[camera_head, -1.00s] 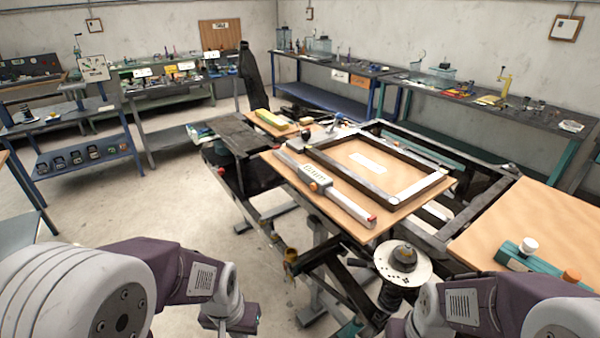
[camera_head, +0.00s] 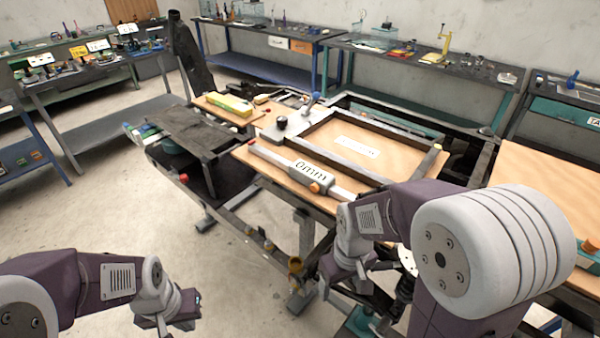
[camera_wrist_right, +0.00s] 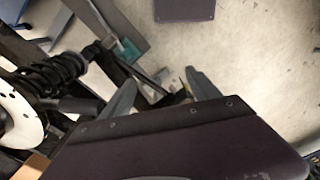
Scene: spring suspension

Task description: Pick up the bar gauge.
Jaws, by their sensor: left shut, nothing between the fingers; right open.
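The bar gauge (camera_head: 308,173) is a long pale bar with a grey body marked "0mm", red-orange ends and an orange knob. It lies along the near edge of a wooden board (camera_head: 262,153), in front of a dark rectangular frame (camera_head: 318,128). Its right end is hidden behind my right arm. My right gripper (camera_head: 328,288) is below and in front of the board, apart from the gauge. In the right wrist view its fingers (camera_wrist_right: 160,80) are open and empty over the floor. My left gripper (camera_head: 165,328) is shut and empty at the bottom left, far from the gauge.
A coil spring with a pale disc (camera_wrist_right: 18,120) is beside my right gripper. A dark stand (camera_head: 190,130) is left of the board. Open floor (camera_head: 110,215) lies to the left.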

